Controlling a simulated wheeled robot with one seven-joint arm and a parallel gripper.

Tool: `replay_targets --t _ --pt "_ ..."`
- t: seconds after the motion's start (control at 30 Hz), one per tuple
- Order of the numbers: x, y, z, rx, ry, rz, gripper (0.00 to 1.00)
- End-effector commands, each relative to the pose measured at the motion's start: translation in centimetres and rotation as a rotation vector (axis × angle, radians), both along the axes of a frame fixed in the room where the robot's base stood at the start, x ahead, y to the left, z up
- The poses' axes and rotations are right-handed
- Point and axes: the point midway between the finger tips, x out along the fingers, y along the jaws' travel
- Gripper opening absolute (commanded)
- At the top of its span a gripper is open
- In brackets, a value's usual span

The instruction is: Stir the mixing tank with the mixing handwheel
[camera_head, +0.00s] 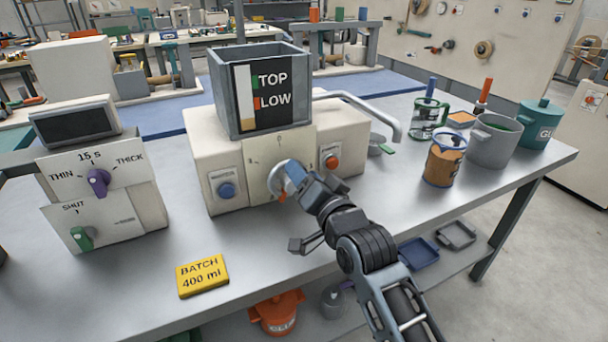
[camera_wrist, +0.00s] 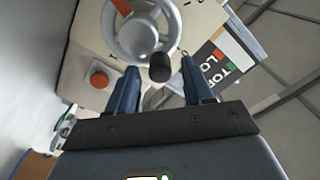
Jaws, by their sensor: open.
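The mixing tank (camera_head: 222,92) is a grey square bin with a TOP/LOW level label, on top of a cream machine body (camera_head: 202,160). The mixing handwheel (camera_head: 278,178) is a pale ring on the machine's front, partly hidden by my gripper (camera_head: 293,178). In the wrist view the handwheel (camera_wrist: 178,22) shows spokes, a hub and a black knob (camera_wrist: 160,67). My gripper (camera_wrist: 159,64) is open there, with one finger on each side of the knob. I cannot tell whether either finger touches it.
A blue button (camera_head: 226,190) and a red button (camera_head: 332,161) flank the handwheel. A dial box (camera_head: 130,165) stands left, and a yellow batch sign (camera_head: 202,273) lies in front. A curved pipe (camera_head: 375,104), a jug (camera_head: 444,163) and pots (camera_head: 493,145) stand right.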

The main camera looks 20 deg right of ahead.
Motion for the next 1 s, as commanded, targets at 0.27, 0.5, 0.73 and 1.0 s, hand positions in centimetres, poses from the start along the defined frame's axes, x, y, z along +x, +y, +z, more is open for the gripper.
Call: replay_targets --t 0.27,0.5,0.73,1.0 --pt "-4.4 0.0 -0.2 -0.001 0.002 0.001 0.51" --pt "-6.8 0.0 -0.2 0.000 0.003 0.000 0.51" --pt "-7.1 0.0 0.0 0.001 0.001 0.000 0.51" --pt "-7.1 0.0 -0.1 0.001 0.001 0.000 0.51"
